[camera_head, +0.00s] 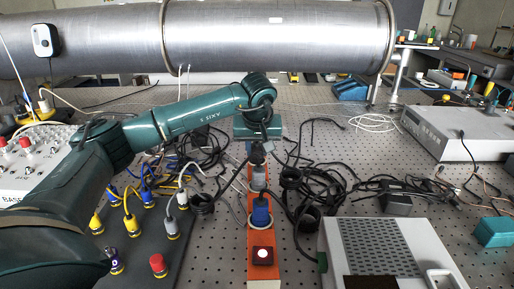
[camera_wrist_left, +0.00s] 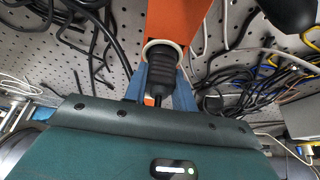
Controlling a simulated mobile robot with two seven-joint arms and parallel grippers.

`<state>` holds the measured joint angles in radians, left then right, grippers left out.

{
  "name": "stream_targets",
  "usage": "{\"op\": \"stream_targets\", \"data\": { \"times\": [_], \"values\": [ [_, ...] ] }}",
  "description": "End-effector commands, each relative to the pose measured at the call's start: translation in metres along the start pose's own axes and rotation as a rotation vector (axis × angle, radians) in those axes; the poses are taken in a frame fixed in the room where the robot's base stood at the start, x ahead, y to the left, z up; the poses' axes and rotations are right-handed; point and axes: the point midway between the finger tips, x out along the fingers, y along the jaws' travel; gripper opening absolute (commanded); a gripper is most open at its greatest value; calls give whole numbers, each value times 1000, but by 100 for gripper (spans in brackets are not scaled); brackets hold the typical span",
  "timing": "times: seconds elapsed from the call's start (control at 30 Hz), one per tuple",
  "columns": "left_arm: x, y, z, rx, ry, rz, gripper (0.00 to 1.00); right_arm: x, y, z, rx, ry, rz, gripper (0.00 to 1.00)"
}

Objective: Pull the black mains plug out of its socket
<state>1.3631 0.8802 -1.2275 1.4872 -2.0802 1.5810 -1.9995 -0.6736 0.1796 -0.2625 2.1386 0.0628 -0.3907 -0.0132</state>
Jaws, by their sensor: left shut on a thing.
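The black mains plug (camera_wrist_left: 160,65) sits at a pale-ringed socket (camera_wrist_left: 180,45) on the orange strip (camera_wrist_left: 175,12) in the left wrist view. My left gripper (camera_wrist_left: 163,82) has its blue fingers on either side of the plug and is shut on it. I cannot tell how deep the plug sits. In the head view my left gripper (camera_head: 258,150) is above the far part of the orange strip (camera_head: 261,235), and the plug is mostly hidden there. My right gripper is not in view.
A blue connector (camera_head: 261,213) and a lit red button box (camera_head: 263,254) are on the strip's near part. Tangled black cables (camera_head: 315,185) lie right of it. A dark panel with coloured plugs (camera_head: 145,240) is left; a grey-topped box (camera_head: 385,250) is right. A large pipe (camera_head: 270,38) crosses behind.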

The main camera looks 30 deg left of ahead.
Motion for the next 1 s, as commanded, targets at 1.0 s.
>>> {"op": "stream_targets", "data": {
  "times": [1.0],
  "values": [
    [-38, 0, -16, 0, 0, 0, 0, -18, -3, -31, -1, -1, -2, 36]
  ]
}}
